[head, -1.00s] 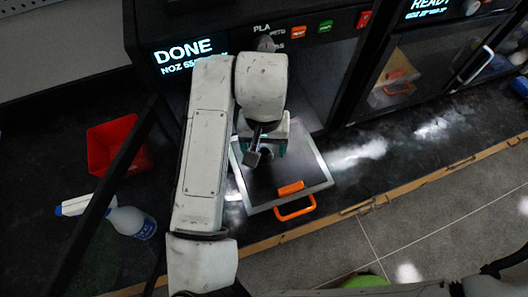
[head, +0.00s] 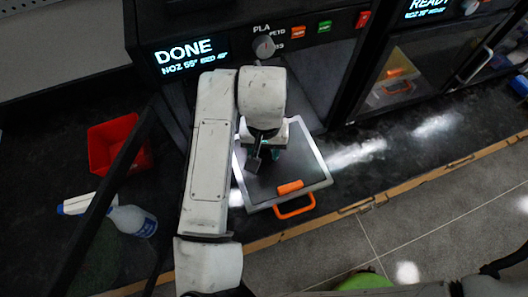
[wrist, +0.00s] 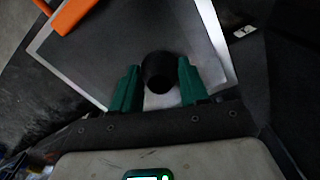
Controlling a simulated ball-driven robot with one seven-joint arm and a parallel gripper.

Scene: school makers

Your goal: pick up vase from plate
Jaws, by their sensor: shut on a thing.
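The vase (wrist: 159,73) is a dark round thing with a dark opening, seen from above in the wrist view. It stands between the two green fingers of my gripper (wrist: 158,85), which is shut on it. The plate (head: 308,160) is a dark square sheet with a pale rim and an orange handle (head: 295,207). It lies on the dark counter under my gripper (head: 264,155). In the head view my arm largely hides the vase. I cannot tell whether the vase's base touches the plate.
A printer (head: 330,75) with a "DONE" screen (head: 185,55) stands open behind the plate. A red bin (head: 112,145) and a white spray bottle (head: 132,220) are at the left. A second printer (head: 410,70) is at the right. The counter right of the plate is clear.

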